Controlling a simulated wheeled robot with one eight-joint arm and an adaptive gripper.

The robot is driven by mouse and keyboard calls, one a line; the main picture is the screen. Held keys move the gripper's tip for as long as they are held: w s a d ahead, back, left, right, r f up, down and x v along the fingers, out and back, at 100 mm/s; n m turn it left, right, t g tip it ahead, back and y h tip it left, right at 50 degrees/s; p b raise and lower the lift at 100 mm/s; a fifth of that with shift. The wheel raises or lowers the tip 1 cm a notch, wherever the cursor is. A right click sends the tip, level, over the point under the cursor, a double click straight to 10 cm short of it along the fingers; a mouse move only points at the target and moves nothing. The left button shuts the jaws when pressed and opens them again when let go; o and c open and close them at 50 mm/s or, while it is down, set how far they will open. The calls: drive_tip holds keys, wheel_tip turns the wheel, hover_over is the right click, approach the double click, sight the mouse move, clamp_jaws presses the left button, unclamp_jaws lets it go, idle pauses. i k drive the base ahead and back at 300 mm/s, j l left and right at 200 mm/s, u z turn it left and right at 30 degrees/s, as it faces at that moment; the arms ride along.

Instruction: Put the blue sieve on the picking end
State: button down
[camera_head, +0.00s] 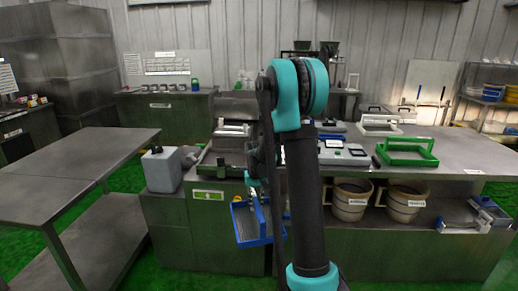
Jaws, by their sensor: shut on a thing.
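The blue sieve (240,238) is a blue-framed tray with a grey mesh and an upright blue handle. It hangs tilted in front of the counter's front face, below the top. My gripper (257,192) is above it, shut on its handle; my arm hides part of both. The counter top (455,157) runs across the middle and right. A green and white label (208,195) is on the counter's front near its left end; its words are too small to read, so I cannot tell whether it marks the picking end.
A grey jug (162,170) stands at the counter's left end. Two buckets (352,200) sit on the shelf below. A bare metal table (70,175) is at the left.

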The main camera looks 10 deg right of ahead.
sight(467, 158)
drive_tip(key=k+l, duration=0.1)
drive_tip(key=l, duration=0.4)
drive_tip(key=k+l, duration=0.1)
drive_tip(key=l, duration=0.45)
drive_tip(key=k+l, duration=0.15)
drive_tip(key=l, duration=0.35)
drive_tip(key=k+l, duration=0.1)
drive_tip(key=l, duration=0.45)
drive_tip(key=k+l, duration=0.1)
drive_tip(key=l, duration=0.4)
drive_tip(key=k+l, duration=0.1)
drive_tip(key=l, duration=0.45)
drive_tip(key=k+l, duration=0.15)
drive_tip(key=l, duration=0.35)
drive_tip(key=k+l, duration=0.1)
drive_tip(key=l, duration=0.45)
